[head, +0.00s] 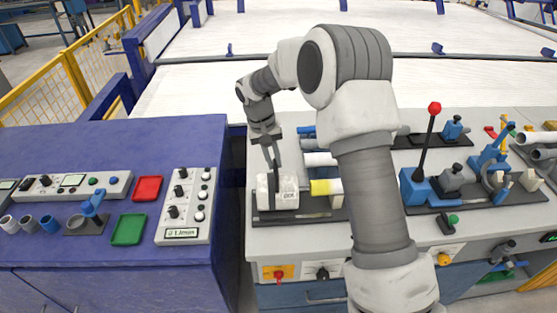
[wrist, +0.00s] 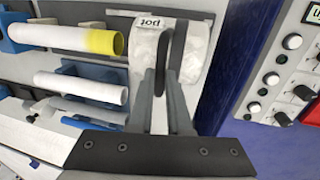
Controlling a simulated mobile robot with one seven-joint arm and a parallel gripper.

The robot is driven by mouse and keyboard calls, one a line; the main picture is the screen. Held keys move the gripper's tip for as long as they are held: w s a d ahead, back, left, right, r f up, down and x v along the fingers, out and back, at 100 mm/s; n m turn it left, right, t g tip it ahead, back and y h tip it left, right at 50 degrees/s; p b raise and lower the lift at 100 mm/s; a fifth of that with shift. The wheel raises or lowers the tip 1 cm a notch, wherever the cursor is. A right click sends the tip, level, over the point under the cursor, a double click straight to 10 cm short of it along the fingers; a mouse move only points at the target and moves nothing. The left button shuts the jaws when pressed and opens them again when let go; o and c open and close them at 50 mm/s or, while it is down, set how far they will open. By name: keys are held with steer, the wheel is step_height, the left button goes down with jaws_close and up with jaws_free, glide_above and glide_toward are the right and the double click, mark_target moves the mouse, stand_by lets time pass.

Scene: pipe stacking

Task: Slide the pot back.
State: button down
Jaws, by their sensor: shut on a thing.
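My gripper (head: 275,182) reaches down onto the pot from above. In the wrist view my gripper (wrist: 169,52) has its two dark fingers close together against the pot, shut on it. The fingers cover part of the pot, so the exact contact is hard to see.
A white pipe with a yellow end (wrist: 103,41) lies just beside the pot. Another white pipe (wrist: 85,86) lies parallel to it. A red-knobbed lever (head: 433,108) stands farther right on the bench. A purple cabinet with a control panel (head: 187,205) is to the left, across a narrow gap.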

steer(key=shift+a+r, duration=0.1)
steer(key=shift+a, duration=0.25)
steer(key=c, duration=0.9)
jaws_free()
steer(key=shift+a, duration=0.1)
steer(key=shift+c, duration=0.2)
steer(key=shift+o, duration=0.4)
steer(key=a+r, duration=0.3)
steer(key=r, duration=1.4)
